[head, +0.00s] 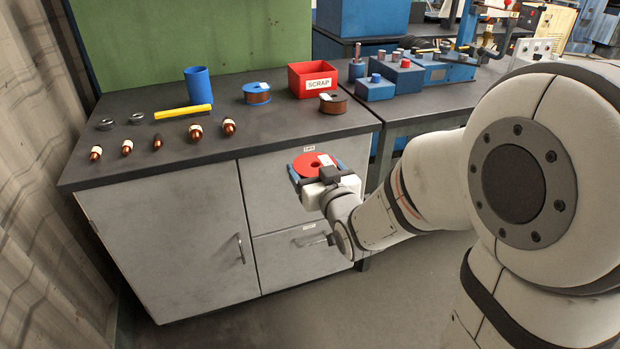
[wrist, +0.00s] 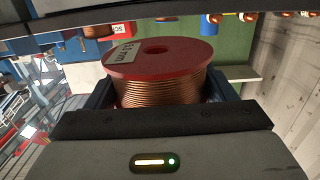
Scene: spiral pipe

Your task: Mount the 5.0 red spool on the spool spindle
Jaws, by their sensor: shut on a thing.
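The red spool (head: 314,164) is in my gripper, in front of the bench's drawers and below the level of its top. In the wrist view the red spool (wrist: 160,58) shows a red flange with a centre hole, a white label and copper wire wound below it. My gripper (head: 316,177) is shut on it, with a dark blue jaw on each side of the winding. I cannot make out the spool spindle for certain; it may be among the equipment at the back right.
Blue blocks and a blue machine (head: 440,72) stand on the right-hand bench. Open floor lies in front.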

